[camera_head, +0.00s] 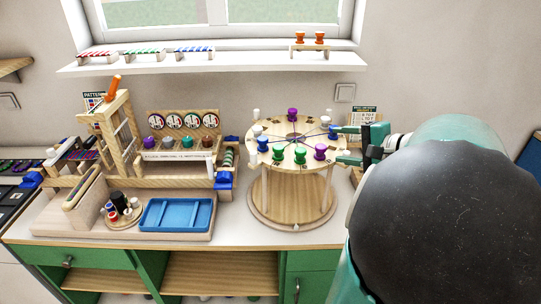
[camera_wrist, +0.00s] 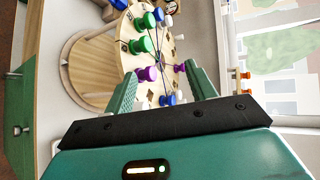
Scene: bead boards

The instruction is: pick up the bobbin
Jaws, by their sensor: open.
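Several bobbins stand around the edge of a round wooden stand (camera_head: 297,139); which one is meant by the bobbin is not shown. A purple bobbin (camera_head: 320,151) is nearest my gripper (camera_head: 346,145), at the stand's right side. Two green bobbins (camera_head: 300,154) (camera_head: 277,152) stand at the front and a blue one (camera_head: 262,144) at front left. Another purple bobbin (camera_head: 292,114) is at the back. A blue bobbin (camera_head: 332,131) sits by the upper finger. In the wrist view, my open gripper (camera_wrist: 160,72) has a purple bobbin (camera_wrist: 148,74) between its fingertips, ungripped.
A blue tray (camera_head: 176,214) and a wooden frame (camera_head: 118,135) stand to the left on the bench. Two orange bobbins (camera_head: 309,38) sit on the window shelf. Bare counter lies before the stand.

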